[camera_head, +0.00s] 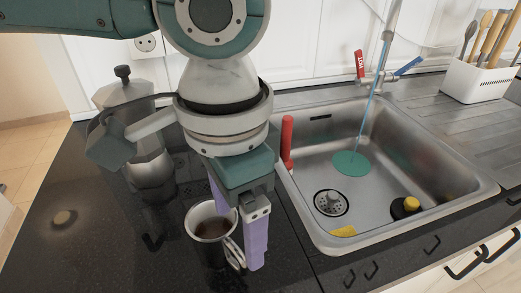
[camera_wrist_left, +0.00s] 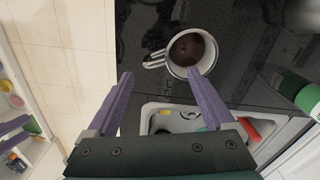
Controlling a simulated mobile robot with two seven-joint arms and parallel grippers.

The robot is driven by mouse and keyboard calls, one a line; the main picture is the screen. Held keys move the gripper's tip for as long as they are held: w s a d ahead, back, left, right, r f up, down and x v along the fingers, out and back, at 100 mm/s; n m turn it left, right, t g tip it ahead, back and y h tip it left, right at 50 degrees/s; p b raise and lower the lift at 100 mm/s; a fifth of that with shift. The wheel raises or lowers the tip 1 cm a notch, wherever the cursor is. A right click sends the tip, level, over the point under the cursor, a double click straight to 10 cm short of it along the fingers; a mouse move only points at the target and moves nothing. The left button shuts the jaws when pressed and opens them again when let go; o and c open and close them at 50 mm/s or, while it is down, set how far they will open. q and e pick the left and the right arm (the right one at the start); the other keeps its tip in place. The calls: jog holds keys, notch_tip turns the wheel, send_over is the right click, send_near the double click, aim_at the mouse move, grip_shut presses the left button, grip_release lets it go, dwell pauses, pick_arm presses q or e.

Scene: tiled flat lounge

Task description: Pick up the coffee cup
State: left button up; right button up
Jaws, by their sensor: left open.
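The coffee cup (camera_head: 208,251) is a metal cup with dark coffee in it. It stands upright on the black counter, left of the sink. My left gripper (camera_head: 238,236) is open above and beside it, its purple fingers pointing down on the handle side. In the left wrist view the cup (camera_wrist_left: 188,50) lies just beyond the fingertips, and its handle (camera_wrist_left: 154,60) shows in line with the gap between them. I see no grip on the cup. One finger partly hides the cup in the head view. My right gripper is not in view.
A moka pot (camera_head: 148,165) stands behind and left of the cup. The steel sink (camera_head: 310,215) is close on the right, with a red-handled item (camera_head: 287,140) at its left edge and running water. A utensil holder (camera_head: 475,80) stands at the back right. The front-left counter is mostly clear.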

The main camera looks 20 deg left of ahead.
aim_at(237, 247)
pick_arm(q)
jog(key=f, duration=0.6)
jog(key=shift+s+f+b, duration=0.2)
jog(key=shift+s+b, duration=0.1)
jog(key=shift+s, duration=0.1)
grip_shut()
dwell(0.4)
